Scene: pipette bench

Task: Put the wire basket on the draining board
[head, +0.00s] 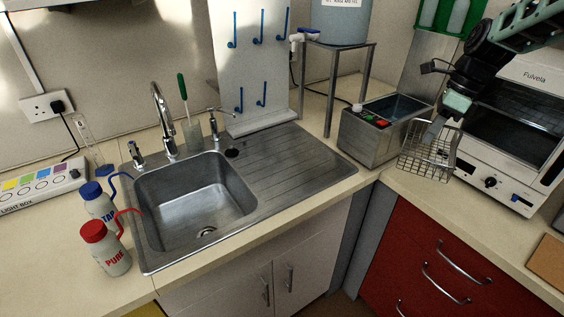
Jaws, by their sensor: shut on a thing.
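The wire basket (425,160) is a small silvery mesh basket at the right in the head view, in front of the white oven. My gripper (437,128) comes down from the upper right and is shut on the basket at its upper edge. The basket looks roughly level; whether its bottom touches the counter I cannot tell. The draining board (300,160) is the ridged steel surface joined to the right side of the sink. It is bare, and lies to the left of my gripper and the basket.
A steel water bath (375,145) stands between the draining board and the basket. A metal stand (333,85) with a tank and a white pegboard (250,70) rise behind the board. The sink (195,200) has a tall tap. Two wash bottles (105,248) stand left of it.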

